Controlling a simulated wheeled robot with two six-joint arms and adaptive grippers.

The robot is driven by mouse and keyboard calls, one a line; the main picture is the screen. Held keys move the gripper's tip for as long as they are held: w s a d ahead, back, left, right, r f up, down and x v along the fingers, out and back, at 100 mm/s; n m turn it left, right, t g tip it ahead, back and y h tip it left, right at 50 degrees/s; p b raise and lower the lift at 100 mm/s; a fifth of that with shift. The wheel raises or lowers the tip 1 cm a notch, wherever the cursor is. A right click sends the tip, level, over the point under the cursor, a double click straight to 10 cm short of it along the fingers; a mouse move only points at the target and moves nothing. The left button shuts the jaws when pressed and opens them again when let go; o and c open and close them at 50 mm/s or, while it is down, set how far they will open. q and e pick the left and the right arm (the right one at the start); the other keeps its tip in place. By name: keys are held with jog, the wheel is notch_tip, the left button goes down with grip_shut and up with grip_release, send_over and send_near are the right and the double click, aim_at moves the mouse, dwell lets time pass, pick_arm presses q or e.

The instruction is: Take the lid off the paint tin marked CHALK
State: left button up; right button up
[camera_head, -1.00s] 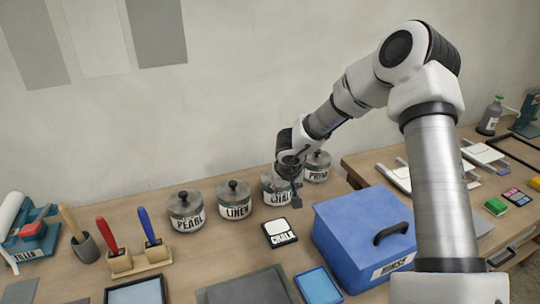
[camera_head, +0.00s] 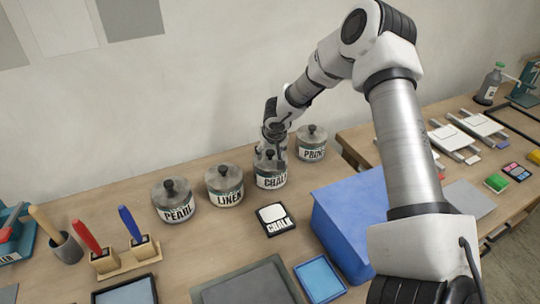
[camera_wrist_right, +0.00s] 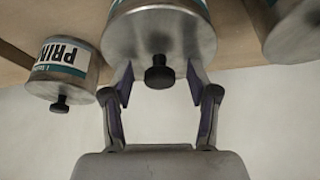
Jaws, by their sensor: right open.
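The CHALK tin (camera_head: 270,179) is a grey metal tin with a white label, standing on the bench between the LINEN and PRIM-marked tins. Its lid (camera_wrist_right: 160,40) is on and has a dark round knob (camera_wrist_right: 159,74). My right gripper (camera_wrist_right: 160,80) is open, with one finger on each side of the knob, apart from it. In the head view the right gripper (camera_head: 276,152) is at the tin's top and hides part of the lid. My left gripper is not in view.
The LINEN tin (camera_head: 225,187) stands close on the left, with the PEARL tin (camera_head: 173,202) beyond it. The PRIM-marked tin (camera_head: 312,145) stands close on the right. A black-framed CHALK card (camera_head: 274,219) lies in front. A blue box (camera_head: 345,222) stands front right.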

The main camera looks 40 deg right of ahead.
jog(key=shift+s+a+r, duration=0.1)
jog(key=c, duration=0.4)
grip_shut()
jog(key=shift+r, duration=0.1)
